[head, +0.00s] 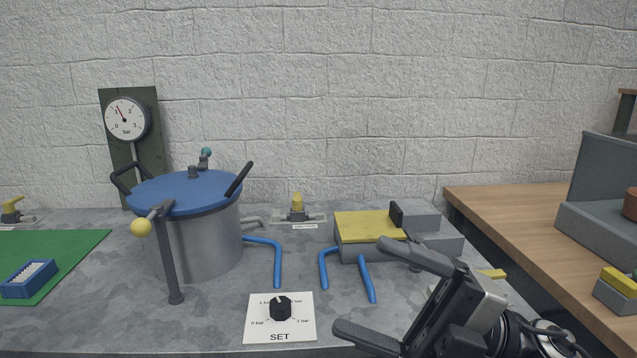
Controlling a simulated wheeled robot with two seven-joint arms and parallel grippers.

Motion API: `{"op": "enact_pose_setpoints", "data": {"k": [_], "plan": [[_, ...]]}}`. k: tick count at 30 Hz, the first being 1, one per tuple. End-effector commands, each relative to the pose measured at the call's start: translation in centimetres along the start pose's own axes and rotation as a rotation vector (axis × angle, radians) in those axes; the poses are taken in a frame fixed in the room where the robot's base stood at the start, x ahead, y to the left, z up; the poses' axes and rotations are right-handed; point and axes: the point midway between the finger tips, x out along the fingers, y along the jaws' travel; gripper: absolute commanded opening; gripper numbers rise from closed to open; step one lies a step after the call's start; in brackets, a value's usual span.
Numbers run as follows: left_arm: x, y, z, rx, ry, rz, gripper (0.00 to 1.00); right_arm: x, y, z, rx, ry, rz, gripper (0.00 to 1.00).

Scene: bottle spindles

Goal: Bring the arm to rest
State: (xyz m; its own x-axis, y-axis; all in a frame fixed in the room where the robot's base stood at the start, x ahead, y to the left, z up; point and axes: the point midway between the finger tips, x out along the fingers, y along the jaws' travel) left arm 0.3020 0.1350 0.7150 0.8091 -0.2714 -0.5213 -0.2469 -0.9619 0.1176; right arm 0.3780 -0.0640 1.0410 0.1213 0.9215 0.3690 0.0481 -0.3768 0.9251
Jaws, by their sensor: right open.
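My right gripper (378,288) is at the lower right of the head view, low over the front of the grey bench (208,325). Its two dark fingers are spread apart, with nothing between them. It is right of the white SET plate (253,328) with its black knob (280,307), and in front of the grey block with the yellow top (369,226). My left gripper is not in the head view.
A steel pot with a blue lid (190,189) stands at left, by a pressure gauge (125,118). A yellow-knobbed lever (170,262) rises before it. Blue pipes (277,262) lie mid-bench. A green mat (75,243) is far left, a wooden table (510,215) right.

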Motion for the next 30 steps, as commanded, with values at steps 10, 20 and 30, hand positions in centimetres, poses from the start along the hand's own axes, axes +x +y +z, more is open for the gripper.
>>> {"op": "enact_pose_setpoints", "data": {"k": [10, 20, 30], "plan": [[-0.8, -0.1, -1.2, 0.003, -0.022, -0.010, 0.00, -12.9, -14.1, 5.0, 0.911, -1.074, 0.483, 0.85], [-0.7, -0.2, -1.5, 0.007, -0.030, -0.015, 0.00, -19.0, -25.6, -3.2, 1.373, -1.528, 0.428, 0.85], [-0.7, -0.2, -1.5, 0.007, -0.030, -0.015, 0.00, -19.2, -26.2, -3.9, 1.402, -1.551, 0.421, 0.85]]}}
